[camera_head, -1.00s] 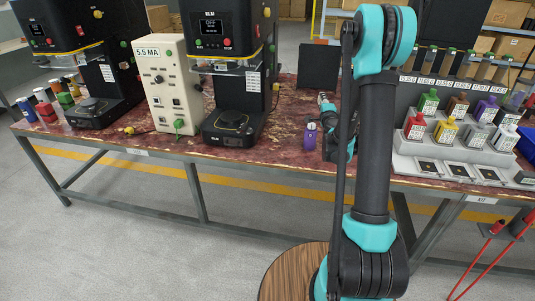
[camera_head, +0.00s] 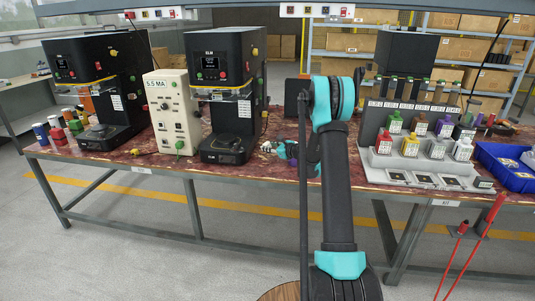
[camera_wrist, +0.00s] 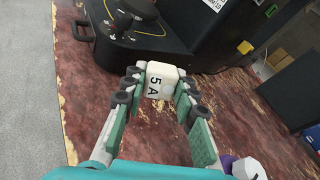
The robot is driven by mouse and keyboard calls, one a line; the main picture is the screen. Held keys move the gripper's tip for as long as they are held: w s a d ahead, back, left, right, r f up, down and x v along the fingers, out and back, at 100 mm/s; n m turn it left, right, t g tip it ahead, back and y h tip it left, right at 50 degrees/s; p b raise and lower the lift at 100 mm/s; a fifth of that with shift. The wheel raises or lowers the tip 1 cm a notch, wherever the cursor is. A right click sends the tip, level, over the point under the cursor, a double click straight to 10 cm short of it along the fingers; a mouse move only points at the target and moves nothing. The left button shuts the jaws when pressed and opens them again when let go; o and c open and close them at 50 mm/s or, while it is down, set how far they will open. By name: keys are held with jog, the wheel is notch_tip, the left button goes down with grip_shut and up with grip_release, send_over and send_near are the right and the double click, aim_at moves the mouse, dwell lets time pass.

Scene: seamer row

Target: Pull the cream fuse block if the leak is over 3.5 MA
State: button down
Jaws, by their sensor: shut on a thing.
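In the wrist view, my gripper (camera_wrist: 160,86) is shut on a small cream fuse block (camera_wrist: 160,80) marked "5 A". The block is between the fingertips, above the worn red bench top. In the head view, my gripper (camera_head: 272,148) is low over the bench, right of the second black machine; the block is too small to make out surely there. A cream tester box (camera_head: 172,112) stands between two black seamers (camera_head: 222,105) (camera_head: 98,90). Its top label reads 5.5 MA.
Right lie a grey rack of coloured bottles (camera_head: 410,165) and a blue bin (camera_head: 510,168). The seamer base (camera_wrist: 135,35) is just ahead of my gripper. Bare bench top lies around it.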

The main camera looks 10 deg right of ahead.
aim_at(268, 168)
jog(key=f, duration=0.1)
jog(key=f+m+y, duration=0.1)
jog(key=f+g, duration=0.1)
jog(key=shift+w+a+f+m+y, duration=0.1)
jog(key=shift+w+f+m+y, duration=0.15)
jog(key=shift+f+m+y, duration=0.1)
jog(key=shift+f, duration=3.4)
jog(key=c, duration=1.1)
grip_release()
jog(key=v, duration=1.2)
jog(key=shift+r, duration=0.2)
